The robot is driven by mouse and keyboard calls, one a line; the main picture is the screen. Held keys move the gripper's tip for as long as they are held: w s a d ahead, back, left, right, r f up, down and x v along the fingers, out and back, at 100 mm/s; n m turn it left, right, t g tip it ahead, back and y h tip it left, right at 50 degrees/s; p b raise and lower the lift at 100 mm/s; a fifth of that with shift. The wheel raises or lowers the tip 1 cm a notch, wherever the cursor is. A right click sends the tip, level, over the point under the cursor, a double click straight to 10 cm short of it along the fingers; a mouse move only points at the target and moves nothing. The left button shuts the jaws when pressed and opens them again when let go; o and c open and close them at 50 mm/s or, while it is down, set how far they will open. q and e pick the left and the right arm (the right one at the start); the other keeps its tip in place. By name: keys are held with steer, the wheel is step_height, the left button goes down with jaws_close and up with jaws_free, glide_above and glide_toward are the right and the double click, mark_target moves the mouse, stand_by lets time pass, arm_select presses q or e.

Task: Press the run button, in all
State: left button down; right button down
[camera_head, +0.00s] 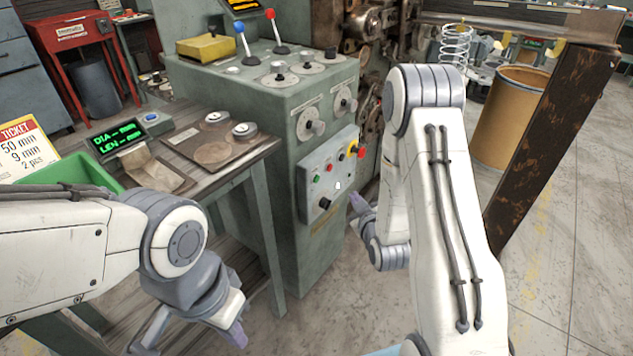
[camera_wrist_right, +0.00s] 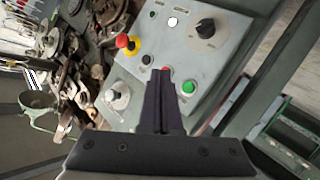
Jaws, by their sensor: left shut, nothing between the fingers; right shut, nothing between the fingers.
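The grey control panel (camera_head: 330,180) is on the front of the green machine. It carries a green button (camera_head: 316,179), a small red button (camera_head: 328,168) and a white button (camera_head: 338,186). In the right wrist view the green button (camera_wrist_right: 188,87) is just right of my shut right fingers (camera_wrist_right: 160,73), whose tips overlap the view near the red button (camera_wrist_right: 168,71). Contact cannot be told. In the head view my right gripper (camera_head: 358,203) is in front of the panel's lower right. My left gripper (camera_head: 237,334) is shut and empty, low at the front. Button labels are unreadable.
A red emergency stop on a yellow base (camera_wrist_right: 124,42) and a black knob (camera_wrist_right: 205,28) share the panel. A worktable (camera_head: 259,150) with a green display (camera_head: 117,138) and a green bin (camera_head: 75,172) is at left. A rusty post (camera_head: 545,130) stands at right.

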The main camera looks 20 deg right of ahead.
mark_target(317, 179)
steer(key=w+a+p, duration=0.1)
steer(key=w+a, duration=0.4)
steer(key=w, duration=0.2)
steer(key=shift+a, duration=0.25)
steer(key=shift+w, duration=0.1)
stand_by(2.0)
steer(key=shift+w+a, duration=0.25)
